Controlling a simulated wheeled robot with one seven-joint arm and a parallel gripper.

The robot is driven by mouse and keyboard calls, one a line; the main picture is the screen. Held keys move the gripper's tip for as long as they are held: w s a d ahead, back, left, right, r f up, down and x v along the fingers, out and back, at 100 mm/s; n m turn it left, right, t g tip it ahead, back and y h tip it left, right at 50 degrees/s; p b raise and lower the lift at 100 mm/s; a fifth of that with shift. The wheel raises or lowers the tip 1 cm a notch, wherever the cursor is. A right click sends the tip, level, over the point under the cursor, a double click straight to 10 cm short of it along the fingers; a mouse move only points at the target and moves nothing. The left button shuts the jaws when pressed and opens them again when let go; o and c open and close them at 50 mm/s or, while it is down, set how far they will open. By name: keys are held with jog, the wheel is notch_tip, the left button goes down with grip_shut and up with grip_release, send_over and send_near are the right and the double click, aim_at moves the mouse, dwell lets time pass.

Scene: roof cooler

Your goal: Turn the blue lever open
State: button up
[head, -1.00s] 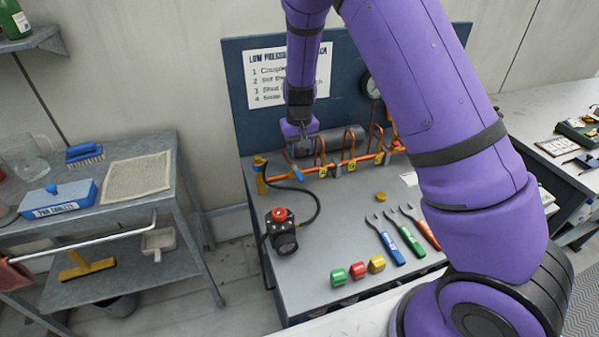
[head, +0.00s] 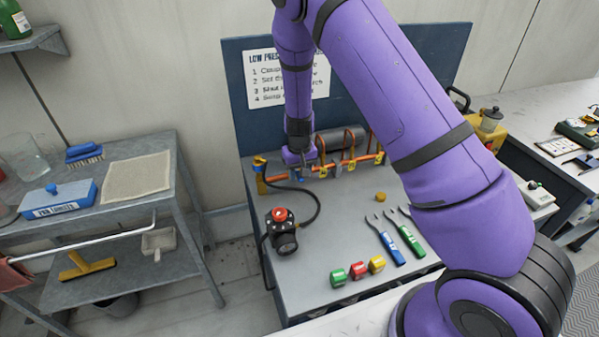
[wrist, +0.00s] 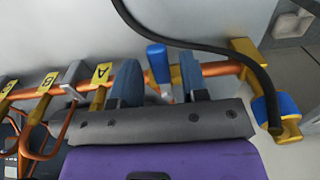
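The blue lever (wrist: 157,62) sits on the orange pipe (wrist: 215,69) in the wrist view. My gripper (wrist: 160,76) is open around it, one finger on each side, with gaps showing between the lever and the fingers. Whether the fingers touch the lever lower down cannot be told. In the head view my gripper (head: 301,162) is low over the left part of the pipe, and it mostly hides the lever.
A black hose (wrist: 190,43) runs close beside the right finger to a yellow fitting with a blue part (wrist: 265,107). Tag A (wrist: 102,73) is left of the fingers. A black device with a red knob (head: 281,230) and wrenches (head: 403,238) lie on the bench.

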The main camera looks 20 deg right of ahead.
grip_shut()
